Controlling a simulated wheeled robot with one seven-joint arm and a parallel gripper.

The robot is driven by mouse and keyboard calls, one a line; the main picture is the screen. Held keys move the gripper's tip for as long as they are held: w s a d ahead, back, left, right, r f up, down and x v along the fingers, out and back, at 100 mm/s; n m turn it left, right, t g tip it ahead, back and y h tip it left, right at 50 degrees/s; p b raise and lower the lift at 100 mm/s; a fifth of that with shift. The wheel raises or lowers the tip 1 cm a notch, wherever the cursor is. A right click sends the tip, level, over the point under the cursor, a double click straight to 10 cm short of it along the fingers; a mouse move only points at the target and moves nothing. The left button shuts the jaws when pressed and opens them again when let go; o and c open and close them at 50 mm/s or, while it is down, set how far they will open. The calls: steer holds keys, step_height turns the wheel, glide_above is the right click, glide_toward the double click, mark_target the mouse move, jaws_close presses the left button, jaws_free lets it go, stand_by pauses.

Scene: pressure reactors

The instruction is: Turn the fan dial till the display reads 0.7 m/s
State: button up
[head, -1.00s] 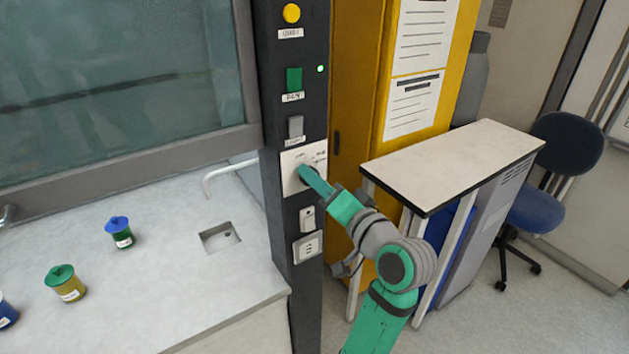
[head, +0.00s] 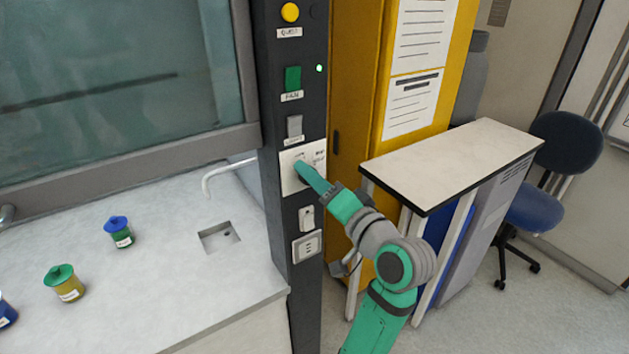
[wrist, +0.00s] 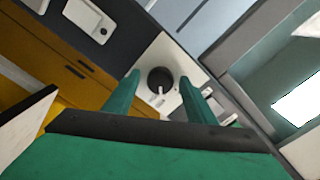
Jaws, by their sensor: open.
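The fan dial (wrist: 160,80) is a round dark knob with a pale pointer mark, on a white plate (wrist: 150,105) in the wrist view. In the head view the plate (head: 289,180) is on the dark column, and my gripper hides the dial. My gripper (head: 300,167) reaches the plate from the lower right. In the wrist view its two green fingers (wrist: 160,88) are apart, one on each side of the dial. I cannot tell whether they touch it. Small print shows on the plate, but no display reading is legible.
The dark column (head: 290,115) also carries a yellow button (head: 290,12), a green switch (head: 293,79), a grey switch (head: 295,126) and sockets (head: 307,246). The fume hood sash (head: 110,80) is left. A yellow cabinet (head: 357,90) and a small table (head: 450,165) are right.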

steer(key=v, duration=1.1)
steer(key=shift+a+f, duration=0.1)
step_height(320, 180, down, 16)
steer(key=m+t+h, duration=0.1)
steer(key=m+h, duration=0.2)
steer(key=h, duration=0.2)
steer(key=s+f+h, duration=0.2)
steer(key=s+f, duration=0.2)
steer(key=f, duration=0.3)
steer(key=s+f+h, duration=0.2)
steer(key=s+f, duration=0.2)
steer(key=f, duration=0.3)
steer(key=s+a+f+n+g+h, duration=0.1)
steer(key=s+f+n, duration=0.1)
steer(key=s+f, duration=0.35)
steer(key=s+a+f+n, duration=0.1)
steer(key=s+f, duration=0.1)
steer(key=s, duration=0.6)
steer(key=s+a+r+n, duration=0.1)
steer(key=s+a+n, duration=0.1)
steer(key=s, duration=0.5)
steer(key=s+a+r+n, duration=0.1)
steer(key=s+a+n, duration=0.1)
steer(key=s, duration=0.4)
steer(key=shift+s+a+n, duration=0.2)
steer(key=shift+s+n, duration=0.2)
